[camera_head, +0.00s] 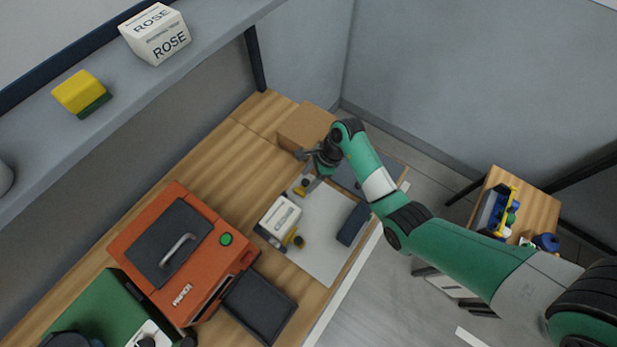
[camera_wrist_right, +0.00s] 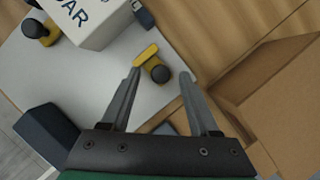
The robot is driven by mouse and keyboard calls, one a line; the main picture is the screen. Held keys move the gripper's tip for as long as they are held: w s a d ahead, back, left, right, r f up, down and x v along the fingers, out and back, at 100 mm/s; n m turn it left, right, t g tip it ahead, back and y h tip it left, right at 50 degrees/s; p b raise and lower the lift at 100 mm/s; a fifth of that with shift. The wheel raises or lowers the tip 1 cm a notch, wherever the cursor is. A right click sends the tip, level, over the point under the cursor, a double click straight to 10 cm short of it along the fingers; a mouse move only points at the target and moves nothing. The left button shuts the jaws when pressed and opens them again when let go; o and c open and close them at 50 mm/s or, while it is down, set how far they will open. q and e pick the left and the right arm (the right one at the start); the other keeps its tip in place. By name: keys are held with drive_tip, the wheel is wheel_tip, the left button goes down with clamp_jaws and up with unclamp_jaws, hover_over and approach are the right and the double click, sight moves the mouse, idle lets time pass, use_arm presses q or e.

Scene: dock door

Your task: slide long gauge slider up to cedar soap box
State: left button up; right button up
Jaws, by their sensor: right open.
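A small yellow slider with a dark round knob, which looks like the long gauge slider (camera_head: 302,187), sits on a pale board. In the right wrist view, the slider (camera_wrist_right: 146,55) appears between my open fingertips, untouched as far as I can tell. My right gripper (camera_head: 310,168) is above the board's far end; it also shows in the right wrist view (camera_wrist_right: 160,76). The white cedar soap box (camera_head: 281,215) stands farther along the board, apart from the slider; its printed side (camera_wrist_right: 95,22) is partly cropped in the wrist view. My left gripper is not in view.
A second yellow piece with a dark knob (camera_head: 295,241) is beside the soap box. A dark block (camera_head: 353,223) lies on the board's right side. A cardboard box (camera_head: 304,127) stands behind my right gripper. An orange press (camera_head: 180,250) is at left.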

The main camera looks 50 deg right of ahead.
clamp_jaws()
idle(0.3)
drive_tip(key=shift+a, duration=0.1)
idle(1.1)
